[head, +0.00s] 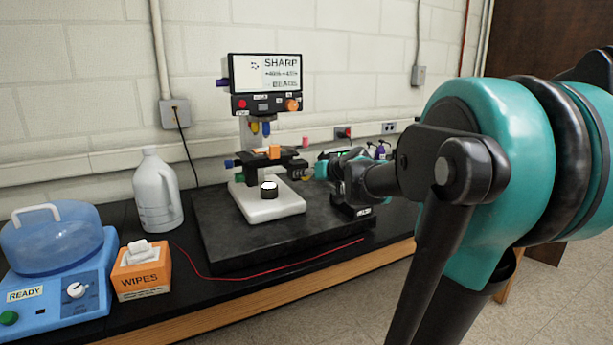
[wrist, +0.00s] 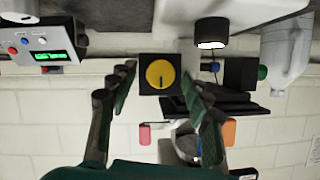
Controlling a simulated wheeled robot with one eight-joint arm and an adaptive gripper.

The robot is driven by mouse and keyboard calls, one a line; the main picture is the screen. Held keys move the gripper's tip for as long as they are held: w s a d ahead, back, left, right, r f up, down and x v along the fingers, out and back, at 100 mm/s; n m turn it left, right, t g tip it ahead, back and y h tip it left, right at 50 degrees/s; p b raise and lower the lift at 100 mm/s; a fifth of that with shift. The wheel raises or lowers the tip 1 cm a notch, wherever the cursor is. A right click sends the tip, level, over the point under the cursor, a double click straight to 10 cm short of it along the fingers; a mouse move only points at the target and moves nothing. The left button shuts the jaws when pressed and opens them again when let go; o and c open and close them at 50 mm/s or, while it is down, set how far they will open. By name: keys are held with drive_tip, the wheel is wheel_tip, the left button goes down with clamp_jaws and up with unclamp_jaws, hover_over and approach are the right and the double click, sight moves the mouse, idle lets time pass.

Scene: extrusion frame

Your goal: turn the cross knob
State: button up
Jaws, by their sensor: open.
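A round yellow knob (wrist: 160,74) with a dark mark sits on a black square face, in the middle of the wrist view. It appears to be the cross knob. My gripper (wrist: 158,84) is open, one finger on each side of it, with a visible gap to each; I cannot tell how deep the fingers reach. In the head view my gripper (head: 318,171) is at the right side of the microscope-like instrument's stage (head: 262,160), and the knob is mostly hidden there.
The instrument carries a screen (head: 266,74) above and stands on a dark slab (head: 225,240). A small box with a green display (wrist: 48,57) is near my gripper. A white jug (head: 157,195), wipes box (head: 141,277) and blue machine (head: 60,290) stand left.

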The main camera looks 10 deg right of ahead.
drive_tip(key=shift+w+a+f, duration=0.2)
drive_tip(key=shift+w, duration=0.2)
clamp_jaws()
drive_tip(key=shift+d, duration=0.1)
drive_tip(key=m+y, duration=0.2)
drive_tip(key=m, duration=0.1)
drive_tip(key=m+y, duration=0.2)
drive_tip(key=m, duration=0.1)
drive_tip(key=shift+d+f+m, duration=0.15)
drive_tip(key=shift+m, duration=0.25)
idle(0.4)
idle(0.4)
